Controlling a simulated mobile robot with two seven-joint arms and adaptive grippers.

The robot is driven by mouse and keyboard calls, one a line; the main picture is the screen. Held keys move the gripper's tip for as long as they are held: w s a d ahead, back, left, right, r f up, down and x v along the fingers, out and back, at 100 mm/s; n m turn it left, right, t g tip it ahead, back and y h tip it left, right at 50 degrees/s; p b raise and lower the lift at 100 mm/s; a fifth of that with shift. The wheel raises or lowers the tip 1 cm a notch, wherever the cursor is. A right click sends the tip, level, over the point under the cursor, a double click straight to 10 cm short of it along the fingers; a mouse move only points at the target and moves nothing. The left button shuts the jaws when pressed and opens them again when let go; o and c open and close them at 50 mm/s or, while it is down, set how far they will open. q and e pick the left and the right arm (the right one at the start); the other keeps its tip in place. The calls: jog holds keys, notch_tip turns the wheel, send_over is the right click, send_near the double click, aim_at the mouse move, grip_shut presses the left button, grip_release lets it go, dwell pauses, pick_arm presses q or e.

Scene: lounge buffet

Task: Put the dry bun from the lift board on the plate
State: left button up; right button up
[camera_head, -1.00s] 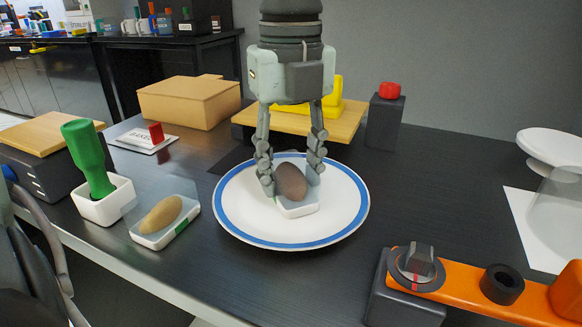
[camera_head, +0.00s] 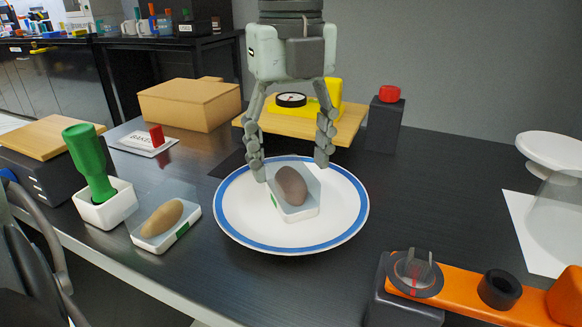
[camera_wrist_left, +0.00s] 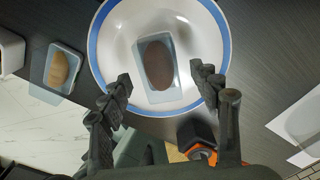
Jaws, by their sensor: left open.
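A dark brown bun (camera_head: 291,186) lies in a small white-and-grey tray (camera_head: 298,213) on the white plate (camera_head: 240,222) with a blue rim. A tan bun (camera_head: 161,219) lies in a similar tray (camera_head: 186,228) on the table, left of the plate. My left gripper (camera_head: 290,165) is over the plate, its fingers spread and empty on either side of the dark bun's tray. In the left wrist view the dark bun (camera_wrist_left: 158,64) and its tray show beyond the two fingers, apart from them. My right gripper is not in view.
A wooden board (camera_head: 347,128) with a yellow dial device (camera_head: 327,92) stands behind the plate. A green-handled object (camera_head: 90,163) stands in a white holder at left. An orange fixture (camera_head: 455,287) is at front right. Bare table lies right of the plate.

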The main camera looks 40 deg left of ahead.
aim_at(291, 170)
pick_arm(q)
notch_tip(291, 170, up, 9)
jog(key=shift+r+p, duration=0.2)
jog(key=shift+p, duration=0.15)
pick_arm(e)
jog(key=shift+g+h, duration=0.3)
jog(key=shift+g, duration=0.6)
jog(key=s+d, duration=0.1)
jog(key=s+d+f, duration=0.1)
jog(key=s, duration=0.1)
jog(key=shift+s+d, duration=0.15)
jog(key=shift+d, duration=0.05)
pick_arm(q)
jog(key=shift+d, duration=0.1)
